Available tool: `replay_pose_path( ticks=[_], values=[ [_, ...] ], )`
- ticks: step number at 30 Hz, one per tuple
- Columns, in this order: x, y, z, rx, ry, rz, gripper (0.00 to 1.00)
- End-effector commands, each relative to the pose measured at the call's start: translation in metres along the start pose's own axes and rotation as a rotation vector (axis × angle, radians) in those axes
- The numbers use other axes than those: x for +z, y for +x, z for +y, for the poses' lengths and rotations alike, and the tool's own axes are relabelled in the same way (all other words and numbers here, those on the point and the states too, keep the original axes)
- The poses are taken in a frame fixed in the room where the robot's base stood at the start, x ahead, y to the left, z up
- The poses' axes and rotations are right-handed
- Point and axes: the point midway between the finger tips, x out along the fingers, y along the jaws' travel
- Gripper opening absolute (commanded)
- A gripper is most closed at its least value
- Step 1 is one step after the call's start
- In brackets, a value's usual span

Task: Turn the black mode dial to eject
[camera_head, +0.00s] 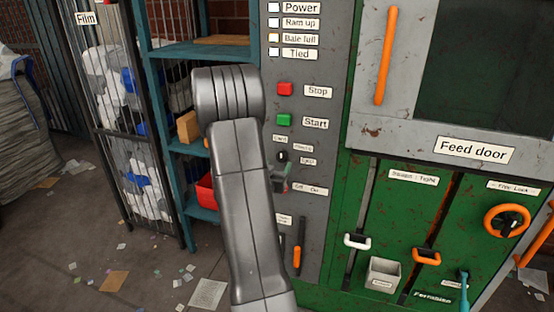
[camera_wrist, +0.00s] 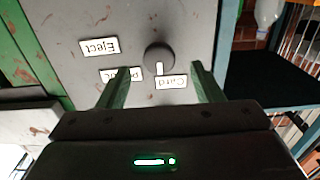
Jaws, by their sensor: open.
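The black mode dial (camera_head: 282,157) is on the grey control panel (camera_head: 325,140). In the wrist view, which is upside down, the round dial (camera_wrist: 158,54) has a white pointer aimed at the label (camera_wrist: 171,82) nearest my gripper. The Eject label (camera_wrist: 98,46) is to the left, and a middle label (camera_wrist: 122,74) is partly covered by a finger. My gripper (camera_wrist: 160,69) is open and empty. Its green fingers flank the space just below the dial in that view; I cannot tell how close the tips are to the panel. My arm hides most of the gripper in the head view.
A red Stop button (camera_head: 285,89) and green Start button (camera_head: 284,120) are above the dial. An orange-handled lever (camera_head: 297,257) is below. The green press front (camera_head: 390,230) with its levers is at right, a teal shelf (camera_head: 205,52) at left.

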Motion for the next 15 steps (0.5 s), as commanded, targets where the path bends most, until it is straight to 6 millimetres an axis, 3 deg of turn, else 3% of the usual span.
replay_pose_path(
  ticks=[6,15],
  values=[
    [0.0,0.028,0.001,0.001,0.0,0.0,0.6],
    [0.0,0.035,0.0,0.0,0.0,0.0,0.6]
  ],
)
